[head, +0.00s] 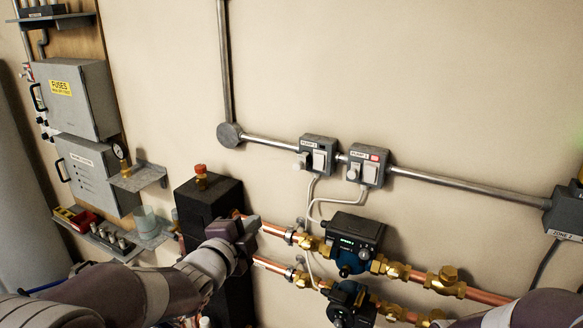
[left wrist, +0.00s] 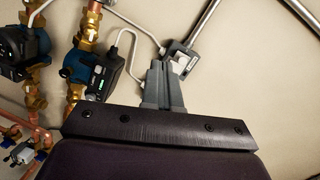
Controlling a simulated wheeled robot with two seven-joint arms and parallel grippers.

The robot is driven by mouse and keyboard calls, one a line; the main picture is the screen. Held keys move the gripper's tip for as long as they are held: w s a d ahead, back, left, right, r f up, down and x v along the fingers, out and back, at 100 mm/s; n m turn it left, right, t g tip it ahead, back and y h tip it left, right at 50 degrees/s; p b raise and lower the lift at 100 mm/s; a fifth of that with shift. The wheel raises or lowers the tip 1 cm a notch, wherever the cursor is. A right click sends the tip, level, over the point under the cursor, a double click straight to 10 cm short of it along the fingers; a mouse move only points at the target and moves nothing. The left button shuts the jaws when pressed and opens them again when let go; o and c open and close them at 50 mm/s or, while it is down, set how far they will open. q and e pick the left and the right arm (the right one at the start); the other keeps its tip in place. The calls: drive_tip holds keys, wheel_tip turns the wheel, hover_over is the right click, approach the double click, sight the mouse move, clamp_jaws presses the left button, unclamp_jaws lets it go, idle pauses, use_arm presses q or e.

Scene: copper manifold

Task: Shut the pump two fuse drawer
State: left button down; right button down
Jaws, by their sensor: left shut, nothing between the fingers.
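Two small grey switch boxes sit on the wall conduit in the head view. The left box (head: 318,155) and right box (head: 369,166) both bear labels that seem to start with "PUMP"; the numbers are too small to read surely. Each has a pale rocker and a small part low on its left side; which drawer stands out, and how far, I cannot tell. My left gripper (head: 250,228) is below and left of both boxes. In the left wrist view its grey fingers (left wrist: 162,82) are shut and empty, overlapping one box (left wrist: 183,60) in the picture; contact is unclear. My right gripper is out of view.
Copper pipes with brass valves and a pump (head: 353,240) run below the boxes, with pale cables hanging between. A black block (head: 208,200) stands behind my left wrist. A fuse cabinet (head: 75,98) and small shelves are at left.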

use_arm(q)
wheel_tip(320, 180, up, 4)
drive_tip(key=d+m+t+h, duration=0.1)
drive_tip(key=d+m+h, duration=0.1)
drive_tip(key=m, duration=0.2)
drive_tip(key=p, duration=0.8)
approach(297, 168)
drive_tip(key=x, duration=0.6)
drive_tip(key=shift+w, duration=0.2)
drive_tip(key=shift+w+d+f, duration=0.1)
drive_tip(key=shift+w+f, duration=0.05)
drive_tip(key=shift+w, duration=0.05)
drive_tip(key=w+b, duration=0.1)
drive_tip(key=w+d+b, duration=0.1)
drive_tip(key=b, duration=0.1)
drive_tip(key=shift+w+f+t, duration=0.2)
drive_tip(key=shift+t, duration=0.1)
drive_tip(key=shift+r, duration=0.35)
